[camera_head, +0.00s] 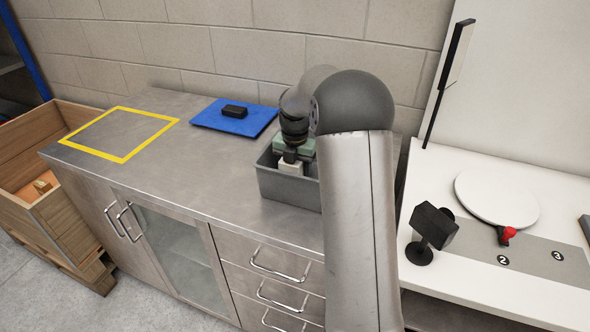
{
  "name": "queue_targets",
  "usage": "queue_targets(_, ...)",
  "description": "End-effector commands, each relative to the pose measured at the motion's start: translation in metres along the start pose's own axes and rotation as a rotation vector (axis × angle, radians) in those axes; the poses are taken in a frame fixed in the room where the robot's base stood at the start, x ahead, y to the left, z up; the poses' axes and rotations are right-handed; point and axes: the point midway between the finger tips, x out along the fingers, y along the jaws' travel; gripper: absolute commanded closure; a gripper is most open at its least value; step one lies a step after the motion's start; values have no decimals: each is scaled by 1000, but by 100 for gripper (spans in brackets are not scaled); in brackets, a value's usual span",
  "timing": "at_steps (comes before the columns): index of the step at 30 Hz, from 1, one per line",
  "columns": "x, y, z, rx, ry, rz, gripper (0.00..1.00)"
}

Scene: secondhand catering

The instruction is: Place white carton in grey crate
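The grey crate (283,189) stands on the metal counter, against the left side of my arm in the picture. A small white carton (291,168) shows inside the crate, near its front wall. My gripper (291,155) points down over the crate, directly above the white carton. The fingers are small and dark here, so I cannot tell whether they touch or hold the carton. My arm hides the right part of the crate.
Greenish items (307,146) lie in the crate behind the carton. A blue mat (207,117) with a black block (235,111) and a yellow-outlined square (122,158) are further left on the counter. A wooden bin (62,218) stands left. A white table (480,282) with a turntable (497,195) is right.

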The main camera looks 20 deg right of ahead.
Motion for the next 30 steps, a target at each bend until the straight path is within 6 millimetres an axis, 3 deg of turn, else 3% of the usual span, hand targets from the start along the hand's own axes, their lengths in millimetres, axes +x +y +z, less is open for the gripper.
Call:
queue_targets(2,0,0,0,0,0,0,26)
queue_targets(14,-10,0,0,0,-1,1,26)
queue_targets(30,-111,0,1,0,-2,1,26)
